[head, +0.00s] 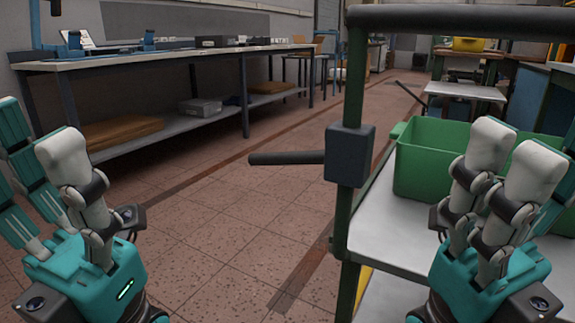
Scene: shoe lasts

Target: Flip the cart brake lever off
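The cart brake lever (287,157) is a dark rod that sticks out to the left, about level, from a dark box (350,155) on the cart's green upright post. The cart (390,239) has a pale shelf and a dark handle bar (455,18) across the top. My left gripper (38,135) is at the far left, well apart from the lever, with its fingers raised and spread, empty. My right gripper (525,155) is at the lower right, in front of the cart's shelf, fingers raised, with nothing seen in it. It touches neither lever nor box.
A green bin (425,165) stands on the cart's shelf, partly hidden by my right gripper. A long workbench (200,57) with a lower shelf runs along the left wall. Tiled floor (225,220) lies clear between bench and cart. Stools and more tables stand farther back.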

